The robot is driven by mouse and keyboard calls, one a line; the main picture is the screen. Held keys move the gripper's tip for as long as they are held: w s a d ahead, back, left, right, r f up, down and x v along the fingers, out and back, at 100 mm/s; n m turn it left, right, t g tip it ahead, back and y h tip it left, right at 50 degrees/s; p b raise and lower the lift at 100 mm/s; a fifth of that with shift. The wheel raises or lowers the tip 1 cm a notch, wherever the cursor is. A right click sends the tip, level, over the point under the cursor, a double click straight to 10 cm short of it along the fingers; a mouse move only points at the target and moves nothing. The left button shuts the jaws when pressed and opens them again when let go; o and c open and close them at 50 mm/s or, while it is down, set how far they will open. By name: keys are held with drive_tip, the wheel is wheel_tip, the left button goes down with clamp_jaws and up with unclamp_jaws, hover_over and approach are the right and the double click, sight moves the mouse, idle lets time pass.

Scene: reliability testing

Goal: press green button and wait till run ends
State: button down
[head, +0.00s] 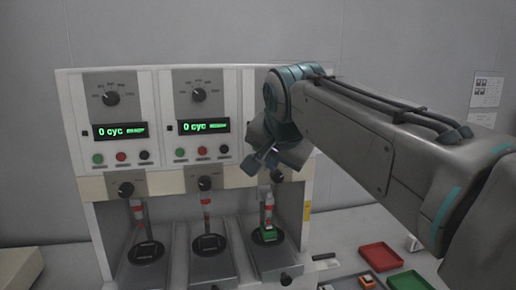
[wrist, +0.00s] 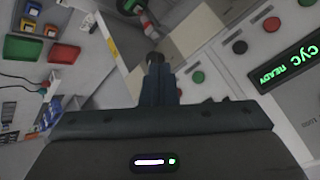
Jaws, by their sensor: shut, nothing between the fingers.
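The test machine (head: 155,185) has three stations side by side. The left and middle panels each carry a green button (head: 98,159), a red button and a black button under a lit display reading 0 cyc. In the head view my arm covers the right panel's display and buttons. My gripper (head: 276,176) is shut and empty in front of that panel. In the wrist view its fingers (wrist: 156,62) point up the picture, and a green button (wrist: 198,77) shows beside them to the right, apart from them. A display (wrist: 290,65) there reads cyc READY.
The right bay holds a green part (head: 268,235) under its red-tipped plunger. Dark knobs (head: 205,183) stick out below the panels. A red tray (head: 381,256) and a green tray (head: 410,281) lie on the bench at right. A grey wall stands behind the machine.

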drive_tip(key=w+a+p, duration=0.2)
drive_tip(key=w+p, duration=0.2)
drive_tip(key=w, duration=0.4)
drive_tip(key=shift+w+a, duration=0.2)
drive_tip(key=shift+w, duration=0.15)
idle(1.9)
drive_tip(key=shift+w+a, duration=0.1)
drive_tip(key=shift+w, duration=0.15)
